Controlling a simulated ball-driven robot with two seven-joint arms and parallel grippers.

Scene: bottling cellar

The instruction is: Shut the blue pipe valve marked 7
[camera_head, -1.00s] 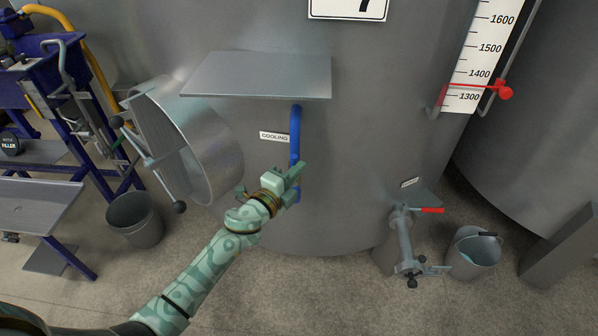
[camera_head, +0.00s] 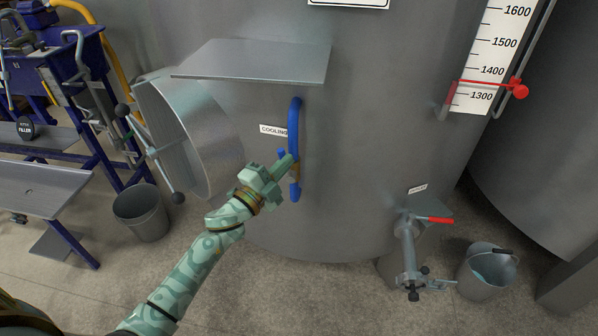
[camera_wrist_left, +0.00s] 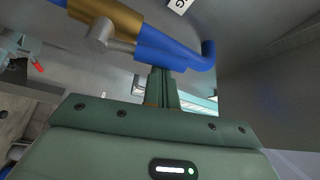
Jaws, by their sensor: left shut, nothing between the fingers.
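The blue pipe (camera_head: 295,118) stands out from the grey tank, beside a COOLING label (camera_head: 272,130). A brass valve body (camera_head: 297,171) sits in its lower part and also shows in the left wrist view (camera_wrist_left: 112,14). A short blue lever (camera_head: 282,154) is at the valve; in the wrist view it extends from a grey stem (camera_wrist_left: 101,36), seemingly roughly along the pipe. My left gripper (camera_head: 286,165) is shut and empty, its fingertips right at the lever and pipe. In the wrist view the fingers (camera_wrist_left: 160,82) overlap the lever's edge; contact is unclear. My right gripper is out of view.
A metal shelf (camera_head: 255,61) juts out above the pipe. A round open hatch (camera_head: 188,135) with clamp arms stands close left. An outlet valve with a red handle (camera_head: 435,220) and a bucket (camera_head: 487,271) are at right. A grey bin (camera_head: 141,213) stands left.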

